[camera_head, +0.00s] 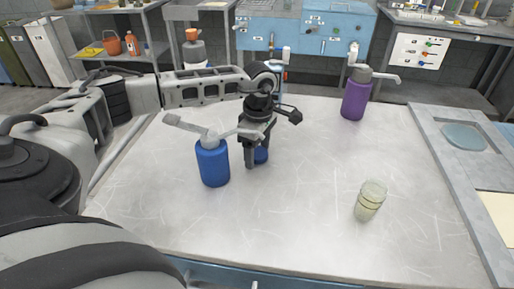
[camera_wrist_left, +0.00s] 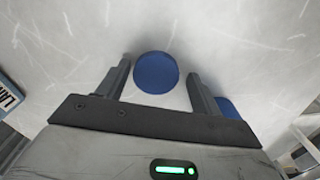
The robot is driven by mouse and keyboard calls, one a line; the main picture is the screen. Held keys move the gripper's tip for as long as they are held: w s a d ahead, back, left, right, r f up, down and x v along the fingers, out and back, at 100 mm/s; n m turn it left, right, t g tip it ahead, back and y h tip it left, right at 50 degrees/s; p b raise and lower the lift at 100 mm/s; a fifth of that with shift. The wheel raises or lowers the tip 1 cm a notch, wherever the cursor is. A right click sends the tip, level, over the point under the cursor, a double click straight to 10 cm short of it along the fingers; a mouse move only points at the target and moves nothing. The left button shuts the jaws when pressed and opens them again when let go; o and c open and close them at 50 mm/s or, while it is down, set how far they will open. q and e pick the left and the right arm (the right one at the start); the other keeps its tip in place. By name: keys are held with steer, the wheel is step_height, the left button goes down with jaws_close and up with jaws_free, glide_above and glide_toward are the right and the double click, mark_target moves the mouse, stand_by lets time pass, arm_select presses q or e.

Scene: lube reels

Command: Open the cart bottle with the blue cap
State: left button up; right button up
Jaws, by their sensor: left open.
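A blue cap (camera_head: 261,156) shows low on the grey table, partly hidden behind my left gripper (camera_head: 257,152). In the left wrist view it is a round blue disc (camera_wrist_left: 156,73) at and just beyond the fingertips of the left gripper (camera_wrist_left: 158,74). The fingers are apart, one on each side of the disc, with a gap showing. Whether a bottle body stands under the cap is hidden. My left gripper points down and is open. My right gripper is not in view.
A blue pump bottle (camera_head: 213,163) stands close left of the gripper. A purple pump bottle (camera_head: 356,97) stands at the back right of the table (camera_head: 310,215). A small clear jar (camera_head: 370,201) is at the front right. The table's front middle is clear.

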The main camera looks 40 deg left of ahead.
mark_target(260, 152)
arm_select(q)
steer(key=shift+w+r, duration=0.15)
steer(key=shift+r, duration=0.05)
steer(key=r, duration=0.3)
steer(key=shift+w+r+b, duration=0.15)
steer(key=shift+w+b, duration=0.2)
step_height(260, 152, up, 8)
steer(key=shift+s+r+b, duration=0.15)
steer(key=shift+r+b, duration=0.1)
steer(key=shift+b, duration=0.1)
steer(key=shift+f, duration=0.1)
step_height(260, 152, down, 10)
steer(key=shift+s+a+p, duration=0.1)
steer(key=shift+p, duration=0.65)
steer(key=shift+f, duration=0.7)
